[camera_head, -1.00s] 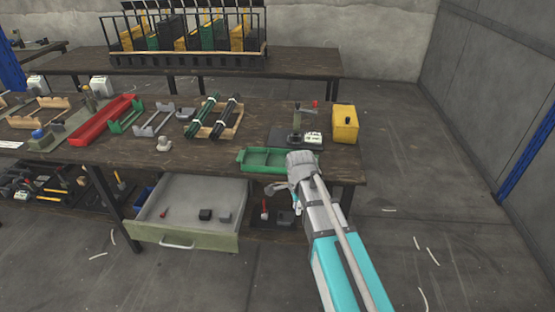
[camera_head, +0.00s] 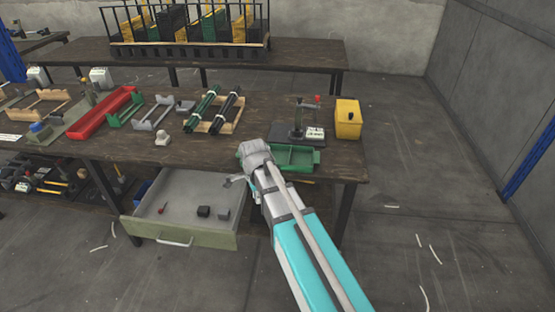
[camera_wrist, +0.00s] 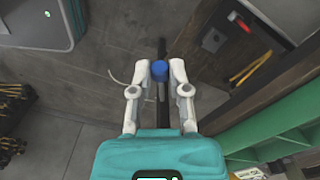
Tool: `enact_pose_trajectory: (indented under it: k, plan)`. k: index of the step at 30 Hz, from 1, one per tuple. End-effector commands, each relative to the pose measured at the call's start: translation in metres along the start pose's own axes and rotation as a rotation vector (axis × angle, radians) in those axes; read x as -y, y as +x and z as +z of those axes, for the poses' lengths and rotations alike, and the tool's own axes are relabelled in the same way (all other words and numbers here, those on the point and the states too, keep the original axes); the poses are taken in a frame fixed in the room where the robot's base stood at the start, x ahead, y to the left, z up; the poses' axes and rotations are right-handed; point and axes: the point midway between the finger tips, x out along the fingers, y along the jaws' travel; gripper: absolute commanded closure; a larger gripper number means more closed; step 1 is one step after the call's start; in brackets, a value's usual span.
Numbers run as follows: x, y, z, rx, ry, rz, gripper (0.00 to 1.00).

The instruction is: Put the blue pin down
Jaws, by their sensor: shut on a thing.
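The blue pin (camera_wrist: 160,71) shows as a round blue end between my fingertips in the wrist view. My gripper (camera_wrist: 160,69) is shut on it. A dark bar lines up with the pin; I cannot tell whether it belongs to the pin. In the head view my gripper (camera_head: 230,182) is just off the bench's front edge, left of the green tray (camera_head: 306,160) and near the open drawer's right end. The pin cannot be made out there. In the wrist view the floor shows beyond the pin.
The open drawer (camera_head: 215,238) holds a few small parts. The bench (camera_head: 200,150) carries a small press (camera_head: 298,130), a yellow box (camera_head: 347,120), dark rods (camera_head: 226,112) and a red tray (camera_head: 103,110). A red-handled tool (camera_wrist: 239,22) lies below the bench.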

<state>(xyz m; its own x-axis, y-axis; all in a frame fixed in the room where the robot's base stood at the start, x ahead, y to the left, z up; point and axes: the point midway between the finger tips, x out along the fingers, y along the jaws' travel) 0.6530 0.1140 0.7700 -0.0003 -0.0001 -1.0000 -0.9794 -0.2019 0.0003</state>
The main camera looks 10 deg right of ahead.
Motion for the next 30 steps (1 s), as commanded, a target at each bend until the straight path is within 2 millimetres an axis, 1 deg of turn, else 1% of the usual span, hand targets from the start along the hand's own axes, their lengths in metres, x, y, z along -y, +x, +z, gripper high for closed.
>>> enact_pose_trajectory:
  k: [10, 16, 20, 23, 30]
  plan:
    - [0.0, -0.002, -0.004, -0.001, -0.002, 0.0, 0.97]
    - [0.002, -0.014, -0.015, -0.009, -0.064, -0.002, 0.97]
    - [0.004, -0.029, -0.03, -0.019, -0.15, -0.004, 0.97]
    - [0.005, -0.043, -0.045, -0.031, -0.239, -0.008, 0.97]
    - [0.007, -0.079, -0.087, -0.06, -0.486, -0.023, 0.97]
